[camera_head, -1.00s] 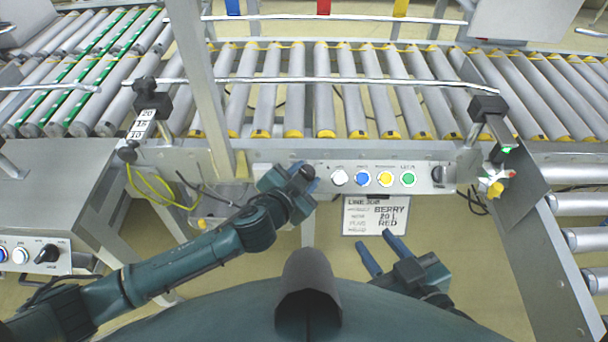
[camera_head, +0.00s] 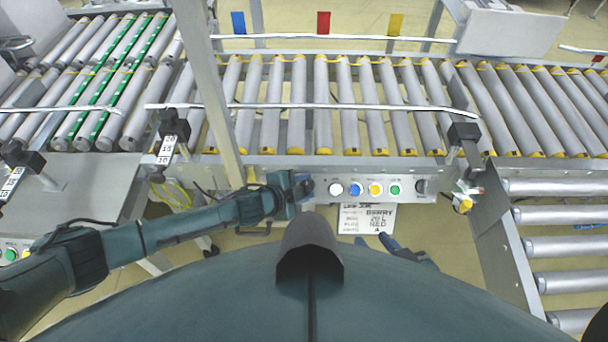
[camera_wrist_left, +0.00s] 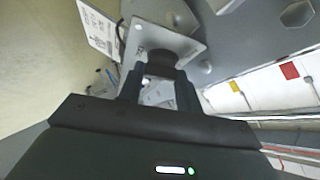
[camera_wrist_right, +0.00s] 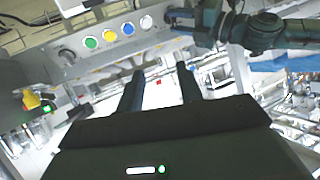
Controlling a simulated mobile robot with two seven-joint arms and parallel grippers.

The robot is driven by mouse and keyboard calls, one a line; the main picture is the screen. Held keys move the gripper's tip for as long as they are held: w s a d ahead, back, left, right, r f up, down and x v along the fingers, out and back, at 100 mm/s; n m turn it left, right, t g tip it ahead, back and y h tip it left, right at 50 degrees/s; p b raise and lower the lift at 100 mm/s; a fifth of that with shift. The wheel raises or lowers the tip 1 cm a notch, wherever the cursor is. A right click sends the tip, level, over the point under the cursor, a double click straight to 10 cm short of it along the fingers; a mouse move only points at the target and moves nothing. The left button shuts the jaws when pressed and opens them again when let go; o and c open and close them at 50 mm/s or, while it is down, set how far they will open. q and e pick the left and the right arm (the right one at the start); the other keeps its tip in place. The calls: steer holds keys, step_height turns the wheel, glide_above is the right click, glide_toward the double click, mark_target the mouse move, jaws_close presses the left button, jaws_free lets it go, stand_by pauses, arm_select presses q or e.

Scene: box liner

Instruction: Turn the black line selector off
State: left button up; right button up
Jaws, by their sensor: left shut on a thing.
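A control panel (camera_head: 350,202) on the conveyor's front rail carries white, blue, yellow and green buttons, with a black knob (camera_head: 421,186) at its right end. This knob also shows in the right wrist view (camera_wrist_right: 67,57). My left gripper (camera_head: 302,187) is at the panel's left end, beside the white button (camera_head: 336,189). In the left wrist view its fingers are shut on a dark selector knob (camera_wrist_left: 158,48) in front of a grey plate (camera_wrist_left: 182,22). The knob's pointer and marks are hidden. My right gripper (camera_head: 375,242) is open and empty, below and apart from the panel.
A sign reading "BERRY 20 L RED" (camera_head: 366,218) hangs below the panel. A grey post (camera_head: 207,85) rises left of my left gripper. A yellow knob (camera_head: 463,204) sits right of the panel. Roller conveyors (camera_head: 320,105) lie behind. Another button panel (camera_head: 14,252) is at far left.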

arm_select(q)
steer(key=shift+w+r+m+p, duration=0.15)
steer(key=shift+r+m+p, duration=0.15)
steer(key=shift+r+p, duration=0.1)
steer(key=shift+f+m+g+p, duration=0.25)
steer(key=shift+m+g+p, duration=0.35)
steer(key=shift+p, duration=0.15)
arm_select(e)
steer(key=shift+a+r+g, duration=0.1)
steer(key=shift+r+g, duration=0.2)
steer(key=shift+r, duration=0.25)
steer(key=shift+n, duration=0.3)
arm_select(q)
steer(key=o, duration=1)
steer(key=shift+r, duration=0.1)
arm_select(e)
steer(key=shift+r, duration=0.15)
